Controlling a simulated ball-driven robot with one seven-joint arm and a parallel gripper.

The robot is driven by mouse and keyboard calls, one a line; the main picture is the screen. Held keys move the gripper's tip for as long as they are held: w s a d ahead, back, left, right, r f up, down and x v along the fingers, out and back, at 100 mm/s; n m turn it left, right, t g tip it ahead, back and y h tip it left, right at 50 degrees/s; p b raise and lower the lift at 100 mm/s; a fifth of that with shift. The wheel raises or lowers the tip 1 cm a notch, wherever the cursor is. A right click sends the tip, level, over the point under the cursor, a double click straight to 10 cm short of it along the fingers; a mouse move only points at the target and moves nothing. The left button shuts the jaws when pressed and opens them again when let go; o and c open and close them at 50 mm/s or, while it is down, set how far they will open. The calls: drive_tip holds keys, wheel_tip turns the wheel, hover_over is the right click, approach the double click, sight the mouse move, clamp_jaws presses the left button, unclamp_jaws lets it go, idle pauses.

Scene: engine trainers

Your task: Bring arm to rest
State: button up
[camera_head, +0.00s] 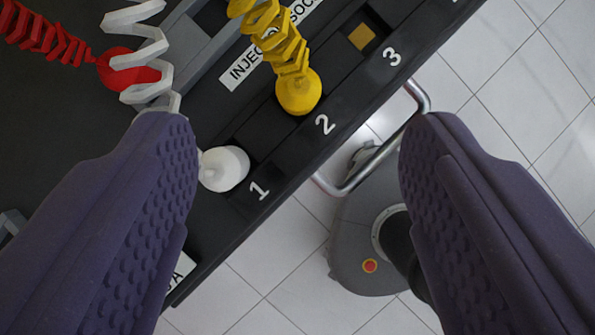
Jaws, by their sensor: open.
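My gripper (300,155) shows as two purple textured fingers at the left and right of the head camera view. The fingers are wide apart with nothing held between them. Below them is a dark panel (205,285) with numbered places 1, 2 and 3. A white plug (225,168) with a white coiled cable sits at place 1, close beside the left finger, which hides part of it. A yellow plug (299,92) with a yellow coiled cable sits at place 2. Place 3 shows a small yellow-brown square (362,37) and no plug.
A red plug (128,68) with a red coiled cable lies at the upper left. A metal handle (350,188) sticks out from the panel's edge. A grey rounded base (362,268) with a red button stands on the white tiled floor (530,90), which is otherwise clear at right.

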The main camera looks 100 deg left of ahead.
drive_tip(key=p+v, duration=0.1)
drive_tip(key=v, duration=0.5)
